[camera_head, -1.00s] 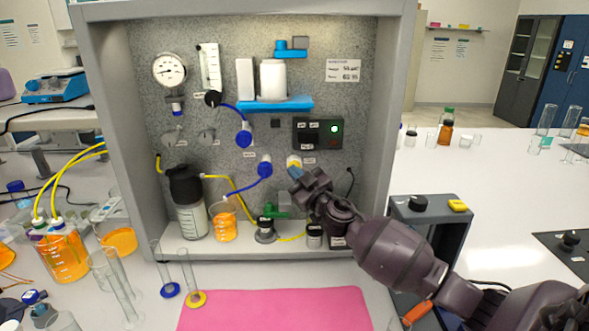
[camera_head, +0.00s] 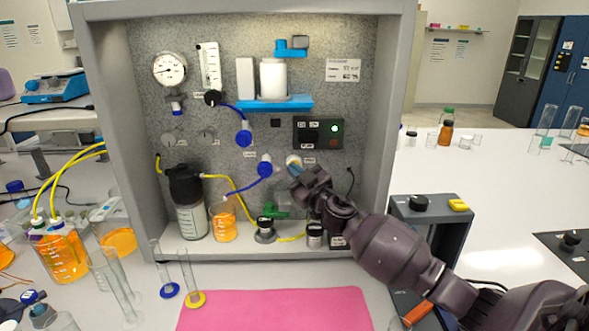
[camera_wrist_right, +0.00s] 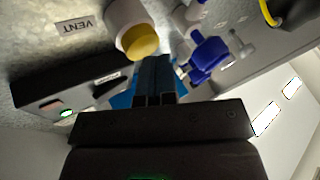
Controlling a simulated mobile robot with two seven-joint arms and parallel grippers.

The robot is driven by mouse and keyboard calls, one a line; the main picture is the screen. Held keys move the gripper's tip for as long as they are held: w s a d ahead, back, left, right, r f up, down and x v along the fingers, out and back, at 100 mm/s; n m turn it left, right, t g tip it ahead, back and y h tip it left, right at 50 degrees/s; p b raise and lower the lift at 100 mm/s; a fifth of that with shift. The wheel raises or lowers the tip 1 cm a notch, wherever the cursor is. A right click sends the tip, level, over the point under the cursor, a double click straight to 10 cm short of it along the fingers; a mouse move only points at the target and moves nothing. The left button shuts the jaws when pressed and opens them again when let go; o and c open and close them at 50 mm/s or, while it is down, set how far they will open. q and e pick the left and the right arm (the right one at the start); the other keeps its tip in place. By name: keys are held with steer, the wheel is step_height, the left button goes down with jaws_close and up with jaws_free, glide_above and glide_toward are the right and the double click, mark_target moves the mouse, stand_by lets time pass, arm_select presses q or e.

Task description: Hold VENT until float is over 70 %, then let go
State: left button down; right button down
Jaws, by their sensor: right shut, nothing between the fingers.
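The VENT button is a white cylinder with a yellow front (camera_wrist_right: 141,43), beside its VENT label (camera_wrist_right: 76,26) in the right wrist view. In the head view the button (camera_head: 292,159) is low on the panel's right half. My right gripper (camera_wrist_right: 156,66) is shut and empty, its blue fingertips right at the edge of the yellow front; I cannot tell if they press it. It also shows in the head view (camera_head: 295,169). The float tube (camera_head: 209,67) stands at the panel's upper left; its float is too small to read. The white display (camera_head: 343,70) has blurred figures. My left gripper is out of view.
A blue valve (camera_head: 264,169) sits just left of the button, also seen in the wrist view (camera_wrist_right: 207,57). A black switch box (camera_head: 318,132) with a green light is above. A pink mat (camera_head: 275,309) lies in front.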

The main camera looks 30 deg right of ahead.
steer(key=shift+w+d, duration=0.15)
steer(key=shift+w, duration=0.05)
stand_by(0.4)
steer(key=shift+w, duration=0.1)
stand_by(0.7)
steer(key=shift+d, duration=0.1)
stand_by(0.7)
steer(key=shift+s+a+p, duration=0.3)
steer(key=shift+s+a, duration=0.25)
steer(key=shift+s, duration=0.25)
